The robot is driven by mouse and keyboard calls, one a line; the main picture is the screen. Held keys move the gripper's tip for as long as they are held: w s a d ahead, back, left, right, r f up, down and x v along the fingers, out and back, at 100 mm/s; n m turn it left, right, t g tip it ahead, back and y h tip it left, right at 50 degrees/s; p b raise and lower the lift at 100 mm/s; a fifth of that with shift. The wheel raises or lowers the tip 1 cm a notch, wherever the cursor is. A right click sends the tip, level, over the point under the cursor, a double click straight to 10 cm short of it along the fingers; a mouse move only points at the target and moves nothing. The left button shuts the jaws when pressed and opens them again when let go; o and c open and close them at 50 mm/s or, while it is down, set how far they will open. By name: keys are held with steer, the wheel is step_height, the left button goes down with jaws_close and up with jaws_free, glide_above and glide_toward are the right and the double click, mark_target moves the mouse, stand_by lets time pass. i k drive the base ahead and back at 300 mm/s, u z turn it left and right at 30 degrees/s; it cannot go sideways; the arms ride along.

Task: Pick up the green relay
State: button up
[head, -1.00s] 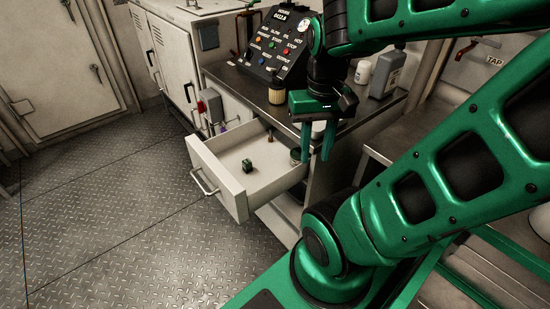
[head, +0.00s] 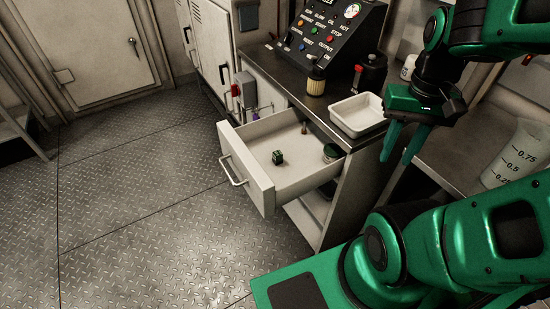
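The green relay (head: 278,157) is a small dark green block with a lighter top. It sits on the floor of the open white drawer (head: 262,188), towards the drawer's front. My gripper (head: 402,144) has two green fingers pointing down, with a gap between them. It is open, with nothing seen between the fingers. It hangs to the right of the drawer, near the counter's right edge and well apart from the relay.
The drawer also holds a small brownish piece (head: 304,128) and a round green-and-dark item (head: 330,152). On the counter stand a white tray (head: 358,114), a ribbed tan cylinder (head: 315,82) and a control panel (head: 325,32). The metal floor (head: 150,200) left of the drawer is clear.

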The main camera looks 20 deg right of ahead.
mark_target(277, 156)
steer(key=z, duration=0.9)
steer(key=k, duration=0.8)
steer(key=u, duration=0.65)
